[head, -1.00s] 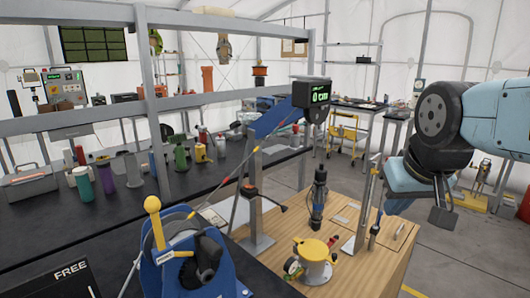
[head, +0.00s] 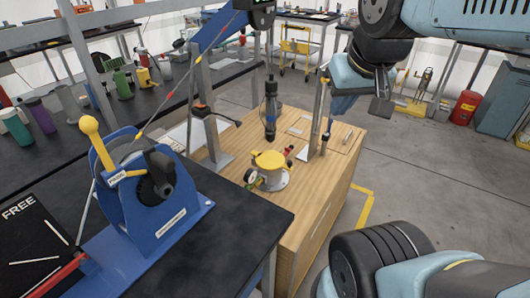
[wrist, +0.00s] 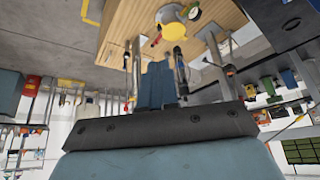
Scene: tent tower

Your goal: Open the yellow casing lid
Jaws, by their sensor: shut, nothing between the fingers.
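The yellow casing lid (head: 271,159) sits on top of a grey round casing (head: 273,180) on the wooden bench, and it looks closed. A gauge (head: 251,176) and a red fitting (head: 289,150) are at the casing's sides. The lid also shows upside down in the wrist view (wrist: 174,40). My gripper (head: 337,106) points down, above and behind the right part of the bench, well apart from the lid. In the wrist view its blue fingers (wrist: 158,84) are together, with nothing between them.
A blue winch (head: 150,190) with a yellow-knobbed lever stands left on the dark table. Right of the wooden bench (head: 310,210) the floor is open.

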